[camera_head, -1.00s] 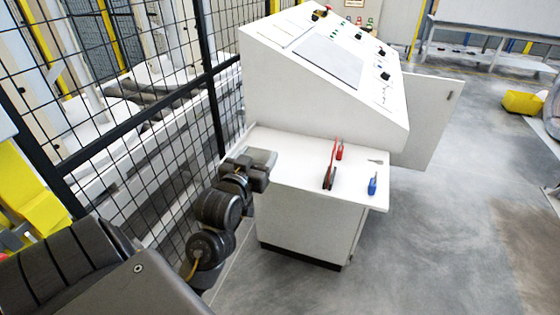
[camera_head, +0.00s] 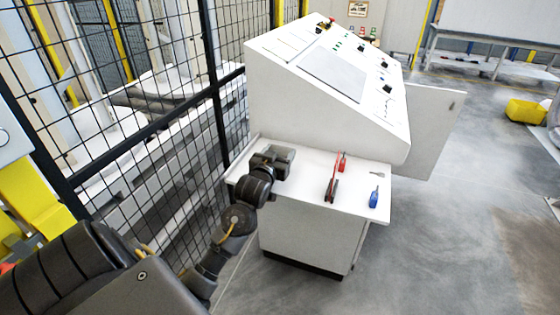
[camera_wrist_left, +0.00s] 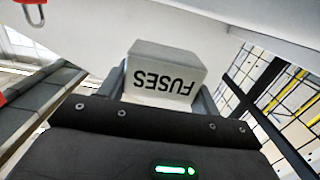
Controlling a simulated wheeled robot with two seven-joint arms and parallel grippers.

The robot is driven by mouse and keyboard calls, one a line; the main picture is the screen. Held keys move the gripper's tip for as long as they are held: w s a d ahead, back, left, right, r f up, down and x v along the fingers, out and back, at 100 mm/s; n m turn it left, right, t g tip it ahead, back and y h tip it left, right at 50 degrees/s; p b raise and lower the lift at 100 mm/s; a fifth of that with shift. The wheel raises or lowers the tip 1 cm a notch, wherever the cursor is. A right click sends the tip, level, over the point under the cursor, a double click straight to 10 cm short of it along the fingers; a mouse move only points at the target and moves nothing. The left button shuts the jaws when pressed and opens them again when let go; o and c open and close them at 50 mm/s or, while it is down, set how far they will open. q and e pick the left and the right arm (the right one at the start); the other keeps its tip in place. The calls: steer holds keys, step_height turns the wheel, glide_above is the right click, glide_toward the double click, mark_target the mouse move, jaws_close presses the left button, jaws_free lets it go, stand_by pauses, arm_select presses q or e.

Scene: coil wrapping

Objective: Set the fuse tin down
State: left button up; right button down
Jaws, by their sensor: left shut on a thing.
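The fuse tin (camera_wrist_left: 163,75) is a grey box with a white face lettered "FUSES", seen upside down in the left wrist view. My left gripper (camera_head: 278,158) is shut on it, with a finger at each side of the tin. In the head view the tin shows as a small grey block (camera_head: 281,155) at the gripper's end, over the left part of the white console shelf (camera_head: 300,195). I cannot tell whether the tin touches the shelf. My right gripper is not in view.
The sloped console (camera_head: 330,85) rises behind. A black mesh fence (camera_head: 212,100) stands close on the left.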

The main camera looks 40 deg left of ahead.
arm_select(q)
step_height(320, 180, down, 3)
steer(key=shift+r, duration=0.1)
steer(key=shift+w+a+f+p, duration=0.1)
steer(key=shift+w+f+p, duration=0.1)
steer(key=shift+p, duration=0.1)
steer(key=shift+w+f, duration=0.15)
steer(key=shift+f, duration=0.05)
steer(key=shift+f, duration=0.1)
steer(key=o, duration=1.1)
steer(key=shift+f, duration=0.1)
steer(key=shift+c, duration=0.2)
